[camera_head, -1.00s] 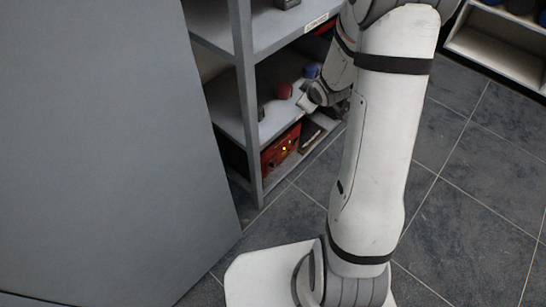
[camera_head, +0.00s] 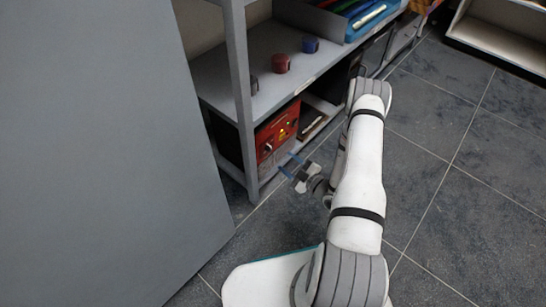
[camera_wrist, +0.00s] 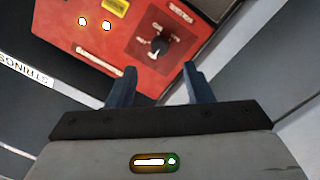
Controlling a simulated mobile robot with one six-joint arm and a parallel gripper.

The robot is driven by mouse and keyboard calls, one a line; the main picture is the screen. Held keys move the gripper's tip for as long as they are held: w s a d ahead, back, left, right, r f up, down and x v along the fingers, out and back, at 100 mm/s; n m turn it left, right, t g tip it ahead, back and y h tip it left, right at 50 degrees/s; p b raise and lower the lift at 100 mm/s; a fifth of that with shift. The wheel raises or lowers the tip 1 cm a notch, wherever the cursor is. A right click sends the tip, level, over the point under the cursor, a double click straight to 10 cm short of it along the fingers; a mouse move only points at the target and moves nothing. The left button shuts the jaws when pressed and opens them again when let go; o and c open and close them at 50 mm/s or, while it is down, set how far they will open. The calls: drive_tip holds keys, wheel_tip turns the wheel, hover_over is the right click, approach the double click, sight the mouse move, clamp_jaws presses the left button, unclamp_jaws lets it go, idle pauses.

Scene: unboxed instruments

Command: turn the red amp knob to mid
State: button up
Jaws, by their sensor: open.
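The red amp (camera_head: 277,133) sits on the lowest shelf of the grey rack. In the wrist view the red amp's front panel (camera_wrist: 122,57) fills the upper middle. Its dark round knob (camera_wrist: 161,43) has a light pointer mark and sits on the right part of the panel. My gripper (camera_head: 288,166) is in front of the amp, low beside the shelf edge. In the wrist view my gripper (camera_wrist: 160,75) is open, with two dark blue-grey fingers apart and nothing between them. The knob lies just beyond the fingertips, roughly between them, not touched.
A rack post (camera_head: 241,95) stands left of the amp. A grey panel (camera_head: 95,150) blocks the left. Tiled floor is clear at right.

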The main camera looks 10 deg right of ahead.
sight(270, 150)
drive_tip(key=b+x, duration=0.2)
drive_tip(key=x, duration=0.5)
drive_tip(key=shift+w+a, duration=0.2)
drive_tip(key=shift+c, duration=0.4)
drive_tip(key=c, duration=0.9)
drive_tip(key=shift+s+a, duration=0.1)
drive_tip(key=shift+a, duration=0.1)
drive_tip(key=shift+d, duration=0.1)
